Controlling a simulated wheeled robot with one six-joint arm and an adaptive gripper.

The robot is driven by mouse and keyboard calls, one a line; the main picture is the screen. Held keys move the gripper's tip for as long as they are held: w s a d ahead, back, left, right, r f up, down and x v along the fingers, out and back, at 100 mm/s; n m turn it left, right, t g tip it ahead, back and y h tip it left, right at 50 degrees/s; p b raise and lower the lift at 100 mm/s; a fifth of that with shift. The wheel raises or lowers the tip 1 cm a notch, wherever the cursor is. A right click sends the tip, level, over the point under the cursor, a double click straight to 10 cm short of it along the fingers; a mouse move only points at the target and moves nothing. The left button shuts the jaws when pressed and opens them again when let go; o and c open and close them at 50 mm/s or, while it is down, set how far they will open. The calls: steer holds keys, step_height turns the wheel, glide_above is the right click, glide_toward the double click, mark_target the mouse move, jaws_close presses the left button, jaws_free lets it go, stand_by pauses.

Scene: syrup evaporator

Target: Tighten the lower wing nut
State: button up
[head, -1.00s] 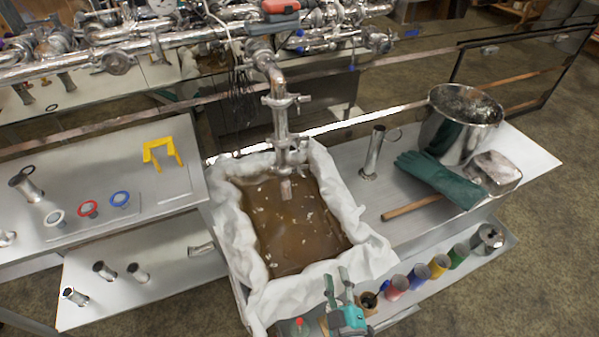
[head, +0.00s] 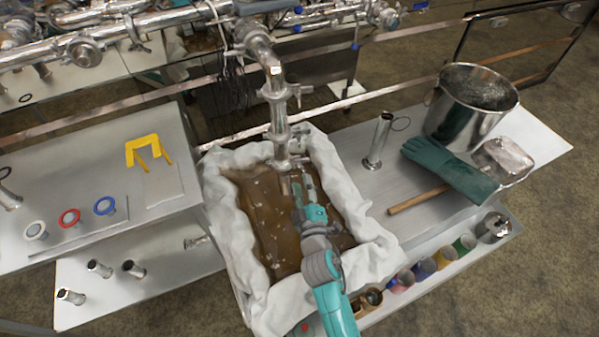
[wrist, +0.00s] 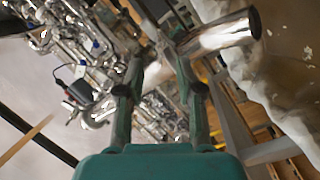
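A vertical steel pipe (head: 280,118) hangs over the basin, with an upper clamp (head: 277,93) and a lower clamp (head: 284,137). The lower wing nut is too small to make out for certain. My gripper (head: 297,178) is over the basin, just below the lower clamp and close to the pipe's lower end. In the wrist view my gripper (wrist: 158,60) has its two fingers apart. Blurred bright metal shows between them, and the pipe's open end (wrist: 235,32) lies to the upper right. I cannot tell whether the fingers touch the metal.
The cloth-lined basin (head: 350,205) holds brown liquid. On the right bench are a steel pot (head: 470,105), a green glove (head: 445,168) and an upright steel tube (head: 378,140). The left bench holds a yellow bracket (head: 143,147) and colored rings (head: 69,217).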

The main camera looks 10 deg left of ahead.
mark_target(299, 170)
steer(key=shift+x, duration=2.2)
jaws_close()
